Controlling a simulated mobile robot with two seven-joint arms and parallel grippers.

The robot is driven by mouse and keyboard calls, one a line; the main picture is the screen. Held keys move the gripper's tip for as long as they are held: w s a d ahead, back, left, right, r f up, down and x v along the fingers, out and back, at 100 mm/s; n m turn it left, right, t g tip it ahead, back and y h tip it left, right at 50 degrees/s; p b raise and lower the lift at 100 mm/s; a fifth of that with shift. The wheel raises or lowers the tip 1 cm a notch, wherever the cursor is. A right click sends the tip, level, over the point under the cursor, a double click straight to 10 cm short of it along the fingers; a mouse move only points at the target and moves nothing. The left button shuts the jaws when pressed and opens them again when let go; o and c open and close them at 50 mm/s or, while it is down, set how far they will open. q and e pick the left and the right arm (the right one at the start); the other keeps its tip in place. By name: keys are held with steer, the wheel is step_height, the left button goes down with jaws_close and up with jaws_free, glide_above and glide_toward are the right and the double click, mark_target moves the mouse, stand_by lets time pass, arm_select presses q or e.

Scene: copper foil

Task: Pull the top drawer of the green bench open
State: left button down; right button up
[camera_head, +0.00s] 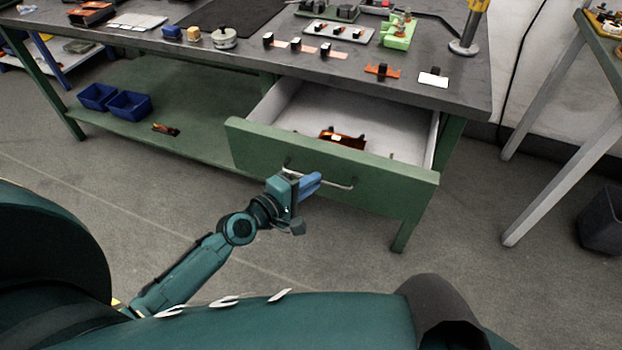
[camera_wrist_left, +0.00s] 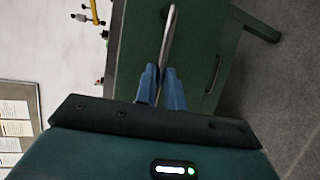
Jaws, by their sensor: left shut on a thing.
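The green bench (camera_head: 180,62) has a dark grey top and a green frame. Its top drawer (camera_head: 390,187) is pulled out, and its pale interior shows. A copper-coloured piece (camera_head: 345,140) lies inside with a few small dark things. A metal bar handle (camera_head: 335,185) runs along the drawer front, and it also shows in the left wrist view (camera_wrist_left: 171,35). My left gripper (camera_head: 309,183) is at the left part of the handle. In the left wrist view its blue fingers (camera_wrist_left: 161,78) are shut around the bar. My right gripper is not in view.
Blue bins (camera_head: 129,104) stand on the bench's lower shelf, left of the drawer. Small parts, a green fixture (camera_head: 398,33) and a yellow tool stand (camera_head: 470,30) are on the bench top. The floor in front of the drawer is clear. A dark bin (camera_head: 602,222) stands at right.

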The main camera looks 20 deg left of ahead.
arm_select(q)
steer(key=shift+s, duration=0.3)
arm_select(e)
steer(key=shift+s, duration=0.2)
arm_select(q)
steer(key=c, duration=1.5)
jaws_free()
steer(key=b+v, duration=0.2)
steer(key=v, duration=1.1)
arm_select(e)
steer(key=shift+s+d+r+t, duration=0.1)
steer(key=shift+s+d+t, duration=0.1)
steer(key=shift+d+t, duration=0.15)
arm_select(q)
steer(key=shift+a, duration=0.1)
